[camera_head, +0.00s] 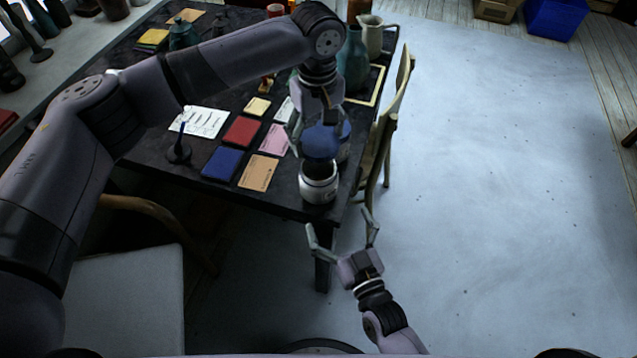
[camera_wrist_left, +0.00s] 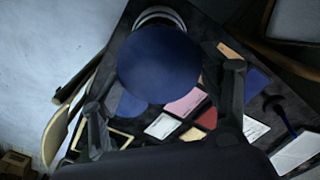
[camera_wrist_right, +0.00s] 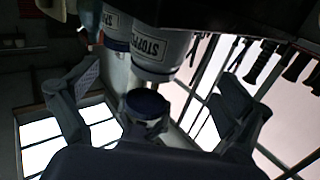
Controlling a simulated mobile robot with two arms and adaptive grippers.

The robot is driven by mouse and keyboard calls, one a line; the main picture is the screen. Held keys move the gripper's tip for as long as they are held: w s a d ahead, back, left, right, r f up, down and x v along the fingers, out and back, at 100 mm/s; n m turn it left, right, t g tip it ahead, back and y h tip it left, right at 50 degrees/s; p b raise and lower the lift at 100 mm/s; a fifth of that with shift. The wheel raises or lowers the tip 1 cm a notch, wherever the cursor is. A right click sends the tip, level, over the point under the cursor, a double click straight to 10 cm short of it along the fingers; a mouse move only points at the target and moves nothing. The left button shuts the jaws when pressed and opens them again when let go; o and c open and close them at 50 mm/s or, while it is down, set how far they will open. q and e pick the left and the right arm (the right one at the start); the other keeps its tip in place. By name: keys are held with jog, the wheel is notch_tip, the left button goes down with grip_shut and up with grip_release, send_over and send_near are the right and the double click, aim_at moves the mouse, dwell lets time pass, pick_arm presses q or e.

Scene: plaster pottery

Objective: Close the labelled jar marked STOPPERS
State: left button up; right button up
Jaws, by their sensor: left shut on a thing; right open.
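A white jar (camera_head: 318,188) stands open near the table's front corner; its label, partly readable as "STOPP", shows in the right wrist view (camera_wrist_right: 152,48). My left gripper (camera_head: 318,128) is shut on a blue round lid (camera_head: 321,146), which also shows in the left wrist view (camera_wrist_left: 158,65). The lid is above the jar's mouth, with a gap between them in the right wrist view (camera_wrist_right: 146,103). In the left wrist view the lid partly hides the jar's pale rim (camera_wrist_left: 160,15). My right gripper (camera_head: 341,222) is open and empty, below the jar in the head view.
A second similar jar (camera_wrist_right: 117,38) stands beside the first, with a blue top (camera_wrist_left: 130,105). Coloured cards and blocks (camera_head: 240,131) lie on the dark table (camera_head: 225,100). A wooden chair (camera_head: 385,140) stands at right.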

aim_at(315, 192)
jog(key=x, duration=1.2)
jog(key=shift+c, duration=0.6)
jog(key=c, duration=1.6)
pick_arm(q)
jog(key=shift+f, duration=2.45)
pick_arm(e)
jog(key=shift+c, duration=0.2)
pick_arm(q)
jog(key=shift+f, duration=0.1)
jog(key=shift+f, duration=0.8)
jog(key=shift+f, duration=0.55)
